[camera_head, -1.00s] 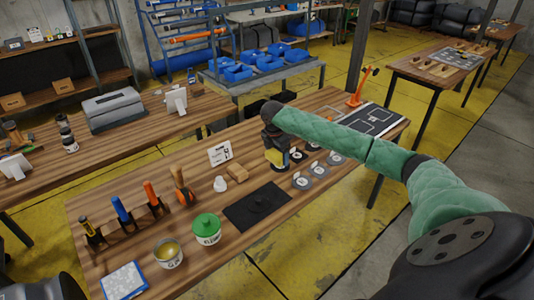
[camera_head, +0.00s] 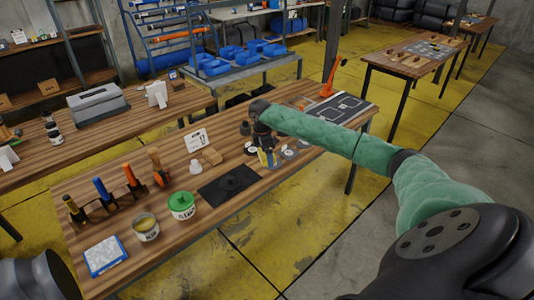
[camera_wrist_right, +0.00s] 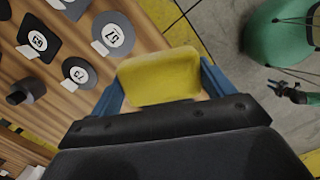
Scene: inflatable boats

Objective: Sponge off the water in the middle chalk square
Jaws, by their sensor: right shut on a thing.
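My right gripper (camera_head: 268,157) is shut on a yellow sponge (camera_wrist_right: 160,75), held between its blue fingers in the right wrist view. In the head view it hangs at the numbered discs on the workbench, left of the dark board (camera_head: 345,106) with white chalk outlines at the bench's right end. The chalk squares are small there and partly behind my right arm. I cannot make out water on them. The chalk board does not show in the right wrist view. My left gripper is out of view; only part of my left arm shows at bottom left.
Numbered discs (camera_wrist_right: 113,34) lie near the sponge. An orange clamp-like tool (camera_head: 332,78) stands behind the chalk board. A black mat (camera_head: 229,184), a green-lidded tub (camera_head: 181,205), an open tin (camera_head: 145,227) and upright tools (camera_head: 132,179) occupy the bench's left part.

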